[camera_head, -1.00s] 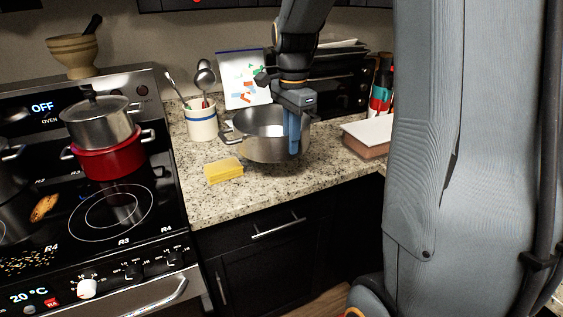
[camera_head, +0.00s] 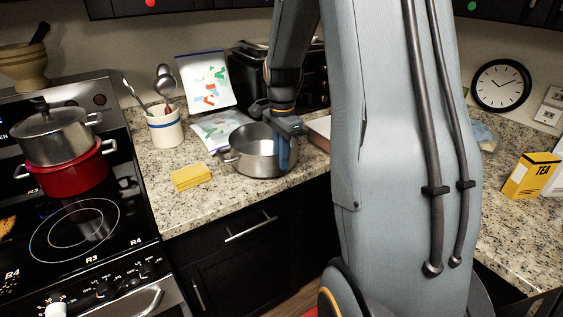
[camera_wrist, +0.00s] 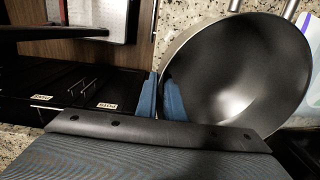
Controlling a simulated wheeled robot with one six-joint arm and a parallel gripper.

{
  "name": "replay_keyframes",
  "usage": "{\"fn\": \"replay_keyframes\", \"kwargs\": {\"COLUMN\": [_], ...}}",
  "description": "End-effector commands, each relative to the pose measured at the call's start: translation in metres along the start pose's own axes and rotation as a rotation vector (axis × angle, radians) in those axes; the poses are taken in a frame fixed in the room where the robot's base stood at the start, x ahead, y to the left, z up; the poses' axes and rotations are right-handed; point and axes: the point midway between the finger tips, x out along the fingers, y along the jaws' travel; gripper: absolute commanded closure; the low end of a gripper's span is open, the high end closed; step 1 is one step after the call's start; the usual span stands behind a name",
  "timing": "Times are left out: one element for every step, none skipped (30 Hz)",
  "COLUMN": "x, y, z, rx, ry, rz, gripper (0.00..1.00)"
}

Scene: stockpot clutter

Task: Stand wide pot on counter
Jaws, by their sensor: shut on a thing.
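The wide pot (camera_head: 246,160) is a silver, open, empty pan with side handles. It looks upright over the granite counter (camera_head: 225,200), near the front edge. I cannot tell whether its base touches the counter. My gripper (camera_head: 284,152) points down at the pot's right side and is shut on its rim. In the wrist view, the blue fingers (camera_wrist: 161,97) straddle the rim of the pot (camera_wrist: 245,65), one inside and one outside. The pot's dark inside looks empty there.
A yellow sponge (camera_head: 192,177) lies left of the pot. A utensil crock (camera_head: 165,128) and a clear bag (camera_head: 222,127) are behind. A red pot (camera_head: 68,170) with a silver lidded pot (camera_head: 52,137) on top stands on the stove. A box (camera_head: 319,132) is at right.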

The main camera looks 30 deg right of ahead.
Motion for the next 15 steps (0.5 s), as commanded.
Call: {"fn": "replay_keyframes", "kwargs": {"x": [0.006,0.010,0.014,0.016,0.017,0.018,0.018,0.018,0.018,0.018,0.018,0.018,0.019,0.019,0.021], "y": [0.000,0.001,0.001,0.000,0.000,0.000,0.000,0.000,0.000,0.000,0.000,0.000,0.000,0.000,0.000], "z": [0.000,0.000,0.000,0.000,0.000,0.000,0.000,0.000,0.000,0.000,0.000,0.000,0.000,0.000,0.000], "rx": [0.000,0.000,0.000,0.000,0.000,0.000,0.000,0.000,0.000,0.000,0.000,0.000,0.000,0.000,0.000], "ry": [0.000,-0.001,0.000,0.000,0.000,0.001,0.001,0.001,0.001,0.001,0.001,0.001,0.001,0.001,0.001], "rz": [0.001,0.002,0.000,-0.001,-0.001,-0.002,-0.003,-0.003,-0.003,-0.003,-0.003,-0.002,-0.002,-0.002,-0.002], "gripper": [1.00,1.00,1.00,1.00,1.00,1.00,1.00,1.00,1.00,1.00,1.00,1.00,1.00,1.00,1.00]}}
